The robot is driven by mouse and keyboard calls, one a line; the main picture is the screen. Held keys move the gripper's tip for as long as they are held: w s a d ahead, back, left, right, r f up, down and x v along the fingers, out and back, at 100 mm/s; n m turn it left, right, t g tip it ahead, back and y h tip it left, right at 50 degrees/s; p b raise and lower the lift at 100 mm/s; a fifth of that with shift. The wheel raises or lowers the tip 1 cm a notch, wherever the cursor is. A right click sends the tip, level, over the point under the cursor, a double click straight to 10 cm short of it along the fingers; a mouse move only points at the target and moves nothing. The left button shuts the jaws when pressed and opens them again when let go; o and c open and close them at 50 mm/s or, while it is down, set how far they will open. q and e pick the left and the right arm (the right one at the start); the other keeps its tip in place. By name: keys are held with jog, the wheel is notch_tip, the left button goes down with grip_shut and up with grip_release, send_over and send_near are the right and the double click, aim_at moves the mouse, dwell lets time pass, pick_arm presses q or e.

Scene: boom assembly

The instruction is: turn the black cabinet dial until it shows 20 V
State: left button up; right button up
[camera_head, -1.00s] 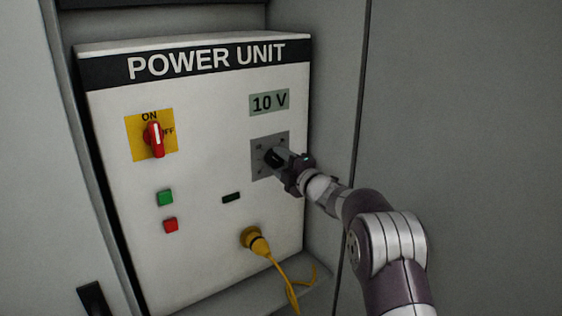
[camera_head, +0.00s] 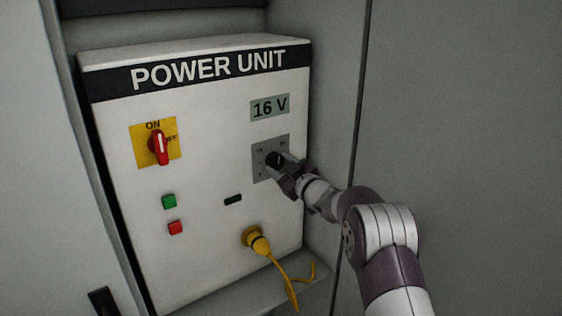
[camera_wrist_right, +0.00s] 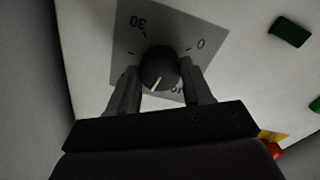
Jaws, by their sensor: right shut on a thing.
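The black dial (camera_head: 274,159) sits on a grey square plate (camera_head: 258,172) on the power unit's white front. The display (camera_head: 269,106) above it reads 16 V. My right gripper (camera_head: 281,166) is at the dial and partly covers it. In the right wrist view the dial (camera_wrist_right: 159,70) is between the two fingers of my right gripper (camera_wrist_right: 160,82), which is shut on it. A white pointer line on the dial and the marks 30, 0 and part of another number show there. My left gripper is in neither view.
The red ON/OFF switch (camera_head: 159,146) is on a yellow plate at the left. A green button (camera_head: 169,201) and a red button (camera_head: 175,227) are below it. A yellow plug (camera_head: 252,239) with a cable is below the dial.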

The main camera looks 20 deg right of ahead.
jog(key=m+p, duration=0.2)
jog(key=m, duration=0.2)
jog(key=shift+f+m+p, duration=0.15)
jog(key=shift+m+p, duration=0.75)
jog(key=shift+m, duration=0.7)
jog(key=shift+f, duration=0.1)
jog(key=o, duration=1)
jog(key=shift+o, duration=0.2)
jog(key=shift+s, duration=0.2)
jog(key=b+v, duration=0.4)
jog(key=v, duration=0.8)
jog(key=shift+s+r+b, duration=0.25)
jog(key=shift+b, duration=0.15)
